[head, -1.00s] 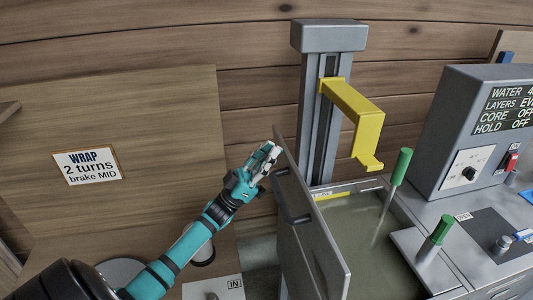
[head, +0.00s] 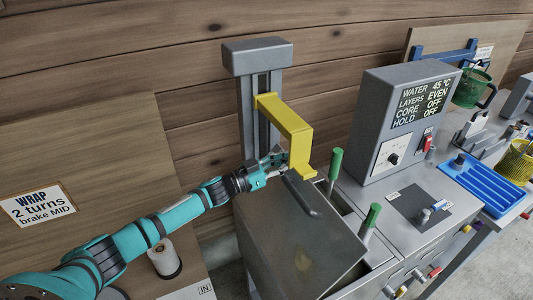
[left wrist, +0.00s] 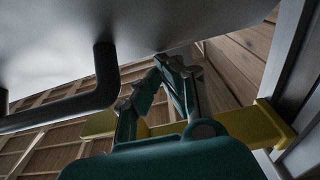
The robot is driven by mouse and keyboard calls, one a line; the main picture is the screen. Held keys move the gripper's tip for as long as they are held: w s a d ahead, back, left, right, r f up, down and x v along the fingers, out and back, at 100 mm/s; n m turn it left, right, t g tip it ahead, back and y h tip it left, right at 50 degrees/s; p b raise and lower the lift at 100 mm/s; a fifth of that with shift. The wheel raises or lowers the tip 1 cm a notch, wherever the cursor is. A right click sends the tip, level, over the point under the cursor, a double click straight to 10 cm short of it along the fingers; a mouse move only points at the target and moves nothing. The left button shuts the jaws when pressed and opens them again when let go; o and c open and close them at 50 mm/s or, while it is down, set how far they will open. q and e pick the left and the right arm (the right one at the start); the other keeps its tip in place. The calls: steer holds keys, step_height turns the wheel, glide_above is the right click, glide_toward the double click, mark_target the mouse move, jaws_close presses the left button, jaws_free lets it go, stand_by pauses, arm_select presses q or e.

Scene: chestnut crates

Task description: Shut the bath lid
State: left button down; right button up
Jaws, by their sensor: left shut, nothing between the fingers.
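The bath lid (head: 290,245) is a grey panel leaning over the bath, tilted, with its outer face and dark handle (head: 302,196) showing. It hides most of the bath; a narrow opening shows along the right side. My left gripper (head: 277,160) is shut and empty at the lid's far edge, beside the yellow arm (head: 290,127). Whether it touches the lid I cannot tell. In the left wrist view, the lid (left wrist: 200,20) and its handle (left wrist: 103,75) are close to my gripper fingers (left wrist: 165,75), with the yellow arm (left wrist: 255,125) behind. My right gripper is not in view.
A grey post (head: 258,90) carries the yellow arm over the bath. Two green-handled tools (head: 335,163) (head: 371,216) stand at the bath's right side. The control box (head: 400,125) and a blue tray (head: 483,183) are further right. A white roll (head: 163,258) stands at left.

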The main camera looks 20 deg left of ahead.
mark_target(290, 172)
arm_select(q)
steer(key=w+d+f+g+y, duration=0.2)
steer(key=w+d+f+g, duration=0.1)
steer(key=f, duration=0.5)
steer(key=w+d+f+g+y+p, duration=0.1)
steer(key=w+d+f+g+y, duration=0.1)
steer(key=f, duration=0.7)
steer(key=shift+w+d+f+g+y, duration=0.25)
steer(key=shift+w+d+g+y, duration=0.2)
steer(key=shift+w+d, duration=0.95)
steer(key=shift+w+a, duration=0.15)
steer(key=shift+a, duration=0.05)
steer(key=shift+s+a+r+p, duration=0.85)
steer(key=shift+r+p, duration=0.8)
steer(key=shift+r, duration=0.25)
steer(key=shift+s+a+r+p, duration=0.7)
steer(key=shift+s+r+p, duration=0.15)
steer(key=shift+r+p, duration=0.9)
steer(key=shift+s+a+r+p, duration=0.85)
steer(key=shift+r+p, duration=0.65)
steer(key=shift+r, duration=0.5)
